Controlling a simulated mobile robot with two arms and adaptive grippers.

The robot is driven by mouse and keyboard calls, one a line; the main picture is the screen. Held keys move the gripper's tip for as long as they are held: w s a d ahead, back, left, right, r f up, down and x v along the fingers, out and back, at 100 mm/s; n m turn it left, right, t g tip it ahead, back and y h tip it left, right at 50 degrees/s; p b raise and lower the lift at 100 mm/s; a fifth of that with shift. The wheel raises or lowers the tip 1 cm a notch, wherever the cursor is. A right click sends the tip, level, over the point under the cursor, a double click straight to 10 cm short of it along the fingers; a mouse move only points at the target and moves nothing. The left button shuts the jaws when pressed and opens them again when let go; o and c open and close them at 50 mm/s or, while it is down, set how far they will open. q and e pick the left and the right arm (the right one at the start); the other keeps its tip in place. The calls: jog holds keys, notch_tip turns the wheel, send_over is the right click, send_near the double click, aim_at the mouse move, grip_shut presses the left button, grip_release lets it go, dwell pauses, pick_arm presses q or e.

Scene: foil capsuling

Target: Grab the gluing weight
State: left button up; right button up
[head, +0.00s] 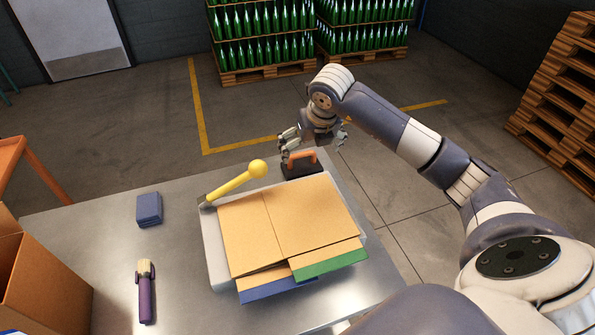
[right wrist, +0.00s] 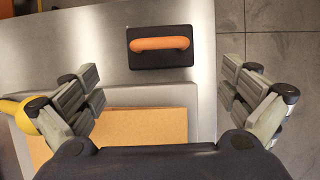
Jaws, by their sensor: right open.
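The gluing weight (head: 300,169) is a dark block with an orange handle, lying on the metal table's far right part, just behind the cardboard pieces. In the right wrist view, the weight (right wrist: 140,59) sits ahead of my fingers, between their lines, with its orange handle running left to right. My right gripper (head: 312,140) is above the weight. In the right wrist view my right gripper (right wrist: 163,85) is open and empty, its fingers wide apart. The left gripper does not show.
Cardboard sheets (head: 290,218) lie on a pale board beside a yellow-handled tool (head: 234,183). A blue block (head: 148,208) and a purple-handled brush (head: 146,292) lie left. A cardboard box (head: 50,285) stands at the left edge. Bare metal table (head: 190,270) shows between them.

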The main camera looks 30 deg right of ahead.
aim_at(302, 166)
jog(key=p+x, duration=0.1)
jog(key=x, duration=0.4)
jog(key=shift+s+d+f, duration=0.1)
jog(key=shift+s+d, duration=0.05)
jog(key=shift+s, duration=0.05)
jog(key=shift+w+f+p, duration=0.3)
jog(key=shift+f+p, duration=0.15)
jog(key=shift+p, duration=0.05)
jog(key=p+x, duration=0.1)
jog(key=x, duration=0.3)
jog(key=shift+w, duration=0.15)
jog(key=shift+w+f, duration=0.1)
jog(key=shift+f, duration=0.1)
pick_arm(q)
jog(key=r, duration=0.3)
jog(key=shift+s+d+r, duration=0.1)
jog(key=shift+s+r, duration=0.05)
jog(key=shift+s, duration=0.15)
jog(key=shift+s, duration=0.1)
pick_arm(e)
jog(key=shift+c, duration=0.6)
jog(key=c, duration=1.3)
jog(key=shift+r, duration=0.2)
jog(key=shift+c, duration=0.6)
